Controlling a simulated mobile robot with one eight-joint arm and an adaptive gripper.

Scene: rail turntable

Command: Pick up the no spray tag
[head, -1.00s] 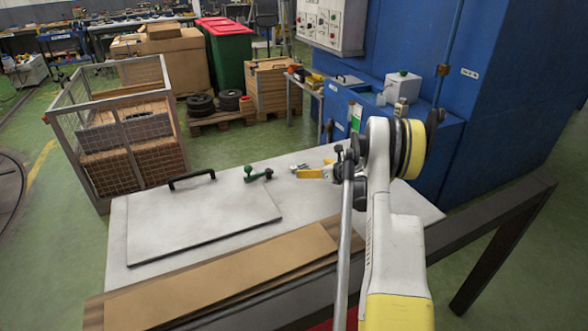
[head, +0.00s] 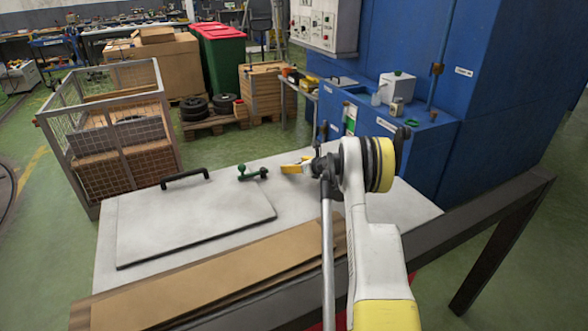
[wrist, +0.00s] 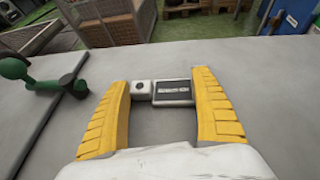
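A small tag (wrist: 173,89) lies flat on the pale grey tabletop (wrist: 250,70). It has a dark plate with light lettering too blurred to read, and a light end piece with a round hole. My gripper (wrist: 162,78) is open, with one yellow finger on each side of the tag in the wrist view. Both fingers look apart from the tag, and their height above the table cannot be told. In the head view my gripper (head: 293,167) is over the far part of the table, and the tag is not distinguishable there.
A green-knobbed clamp (head: 252,172) is on the table left of my gripper, also in the wrist view (wrist: 50,88). A panel with a black handle (head: 195,215) and brown boards (head: 220,275) lie nearer. A blue machine (head: 430,145) stands at the right.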

